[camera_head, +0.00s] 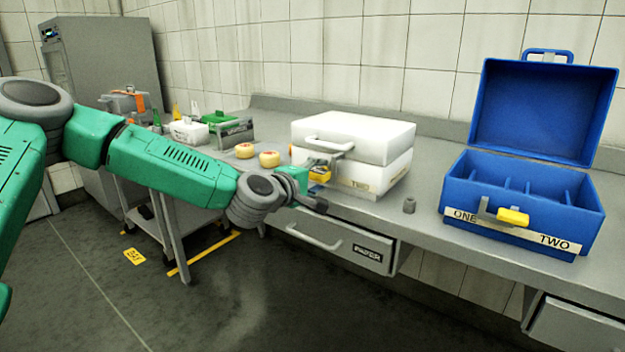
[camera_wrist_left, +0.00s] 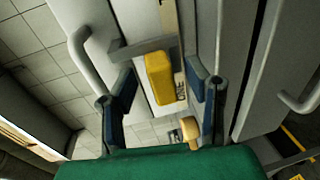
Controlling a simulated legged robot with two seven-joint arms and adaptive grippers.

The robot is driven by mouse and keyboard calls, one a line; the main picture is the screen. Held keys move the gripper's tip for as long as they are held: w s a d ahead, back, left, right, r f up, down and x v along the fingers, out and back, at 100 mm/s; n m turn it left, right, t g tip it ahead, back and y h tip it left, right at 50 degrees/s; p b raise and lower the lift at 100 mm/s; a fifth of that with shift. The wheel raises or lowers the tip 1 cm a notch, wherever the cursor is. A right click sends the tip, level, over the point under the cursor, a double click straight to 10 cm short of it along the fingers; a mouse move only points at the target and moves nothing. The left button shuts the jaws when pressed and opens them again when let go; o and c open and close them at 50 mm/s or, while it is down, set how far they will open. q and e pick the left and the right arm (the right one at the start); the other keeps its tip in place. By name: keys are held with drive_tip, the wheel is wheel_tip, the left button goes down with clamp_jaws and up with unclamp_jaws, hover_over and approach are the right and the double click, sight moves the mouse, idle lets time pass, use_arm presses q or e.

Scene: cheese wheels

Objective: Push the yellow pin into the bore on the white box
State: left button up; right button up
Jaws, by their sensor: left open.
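The white box (camera_head: 350,135) stands shut on the bench, with a handle on its lid. The yellow pin (camera_head: 320,176) is at the box's front in a grey latch bracket, partly hidden by my left gripper (camera_head: 318,188). In the left wrist view, the yellow pin (camera_wrist_left: 160,78) lies between the spread fingers of my left gripper (camera_wrist_left: 162,80), with a visible gap on the left side. The grey bracket (camera_wrist_left: 142,48) is beside the pin. The bore itself is hidden, and I cannot tell how deep the pin sits. My right gripper is out of view.
An open blue case (camera_head: 525,195) with a yellow pin stands at the right. Cheese wheels (camera_head: 269,159) lie left of the white box. A drawer handle (camera_head: 313,238) protrudes below the bench edge.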

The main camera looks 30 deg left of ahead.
use_arm(q)
drive_tip(key=s+r, duration=0.1)
drive_tip(key=s, duration=1)
drive_tip(key=shift+s+a+r, duration=0.25)
drive_tip(key=shift+s+r, duration=0.05)
drive_tip(key=shift+r, duration=0.05)
drive_tip(key=s+d+f+m+g+h, duration=0.1)
drive_tip(key=s+d+f+m+g, duration=0.35)
drive_tip(key=f, duration=0.65)
drive_tip(key=s+d+f+m+g+h, duration=0.1)
drive_tip(key=s+d+f+m+g, duration=0.35)
drive_tip(key=f, duration=0.65)
drive_tip(key=s+f+m+g+y, duration=0.1)
drive_tip(key=s+f+m+g, duration=0.2)
drive_tip(key=s+f, duration=0.4)
drive_tip(key=s+f+m+g+y, duration=0.1)
drive_tip(key=s+f+m+g, duration=0.2)
drive_tip(key=s, duration=1.2)
wheel_tip(320, 180, down, 5)
drive_tip(key=m, duration=0.3)
drive_tip(key=shift+s+g+y+p, duration=0.3)
drive_tip(key=shift+y+p, duration=0.05)
drive_tip(key=shift+y, duration=0.05)
drive_tip(key=shift+a, duration=0.1)
